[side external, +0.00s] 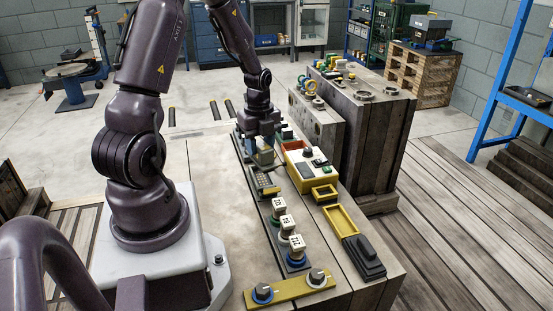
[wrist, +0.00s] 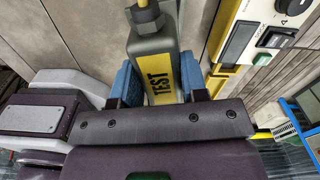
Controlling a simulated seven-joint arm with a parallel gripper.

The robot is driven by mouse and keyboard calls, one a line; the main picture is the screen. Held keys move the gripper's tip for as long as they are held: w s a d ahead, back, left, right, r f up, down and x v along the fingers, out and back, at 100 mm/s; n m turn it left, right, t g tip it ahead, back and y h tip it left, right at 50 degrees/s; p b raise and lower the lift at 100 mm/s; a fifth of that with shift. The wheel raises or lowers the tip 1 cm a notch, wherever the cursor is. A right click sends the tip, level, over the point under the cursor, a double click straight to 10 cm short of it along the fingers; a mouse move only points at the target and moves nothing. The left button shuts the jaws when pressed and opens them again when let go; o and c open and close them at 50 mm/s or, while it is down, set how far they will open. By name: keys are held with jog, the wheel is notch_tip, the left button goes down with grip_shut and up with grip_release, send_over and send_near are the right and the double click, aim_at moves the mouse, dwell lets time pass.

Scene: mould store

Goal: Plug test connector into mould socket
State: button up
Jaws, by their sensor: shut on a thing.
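The test connector (wrist: 152,50) is a grey-green housing with a yellow label reading TEST and a yellow part on its end. My gripper (wrist: 160,82) is shut on it, with a blue finger on each side. In the side external view my gripper (side external: 262,150) holds the connector over the workbench, just above a grey part with a gridded face (side external: 263,181). I cannot tell whether this part is the mould socket, or whether the connector touches it.
A cream and yellow control box (side external: 305,163) stands close to the right of my gripper. Several white-topped plugs (side external: 286,222) line the bench strip. A yellow frame (side external: 341,220), a black cover (side external: 364,256) and a yellow plate with knobs (side external: 290,292) lie nearer.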

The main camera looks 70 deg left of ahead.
jog(key=shift+w+a+m, duration=0.15)
jog(key=shift+a+m, duration=0.25)
jog(key=shift+a, duration=0.55)
jog(key=shift+w+a+r+m, duration=0.2)
jog(key=shift+a+m, duration=0.1)
jog(key=shift+m, duration=0.4)
jog(key=shift+f, duration=2.8)
jog(key=shift+f, duration=0.85)
jog(key=o, duration=1.6)
jog(key=shift+c, duration=0.2)
